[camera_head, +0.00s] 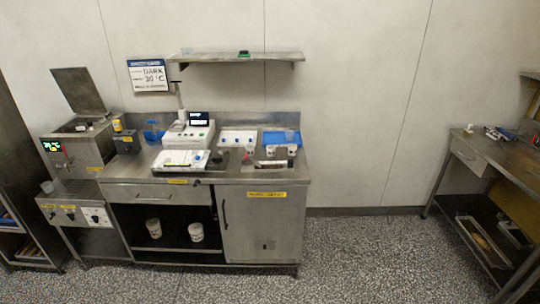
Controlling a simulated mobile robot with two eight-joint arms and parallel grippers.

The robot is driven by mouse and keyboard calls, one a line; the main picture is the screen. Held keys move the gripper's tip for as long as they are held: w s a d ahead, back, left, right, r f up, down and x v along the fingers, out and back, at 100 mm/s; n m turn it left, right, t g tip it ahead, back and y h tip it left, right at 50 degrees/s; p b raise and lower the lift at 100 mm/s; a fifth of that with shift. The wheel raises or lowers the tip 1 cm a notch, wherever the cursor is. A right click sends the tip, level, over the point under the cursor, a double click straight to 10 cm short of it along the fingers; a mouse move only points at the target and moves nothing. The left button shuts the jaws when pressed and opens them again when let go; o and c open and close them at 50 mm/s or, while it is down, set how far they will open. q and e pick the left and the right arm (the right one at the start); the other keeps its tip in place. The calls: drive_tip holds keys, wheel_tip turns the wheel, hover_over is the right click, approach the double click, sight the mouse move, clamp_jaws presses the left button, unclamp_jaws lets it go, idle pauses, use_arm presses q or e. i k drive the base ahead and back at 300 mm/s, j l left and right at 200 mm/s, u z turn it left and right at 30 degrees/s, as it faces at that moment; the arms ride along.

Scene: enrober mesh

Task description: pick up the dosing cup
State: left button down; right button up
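I cannot tell for sure which item is the dosing cup. Two small light cups, one left (270,151) and one right (292,149), stand near the right end of the steel counter. A clear cup-like item (289,135) is by the blue tray behind them. All are small and lack detail. Neither of my grippers is in view.
The steel counter (240,179) holds a white instrument (188,133), a white tray (180,161) and a blue tray (272,138). A side table (497,165) is at right. The floor (380,255) in front is clear.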

sight(250, 148)
drive_tip(key=i+l, duration=0.35)
drive_tip(key=i, duration=0.15)
drive_tip(key=i+l+z, duration=0.1)
drive_tip(key=i+l, duration=0.3)
drive_tip(key=i, duration=0.15)
drive_tip(key=i+l, duration=0.3)
drive_tip(key=i, duration=0.2)
drive_tip(key=i+j+z, duration=0.1)
drive_tip(key=i, duration=0.95)
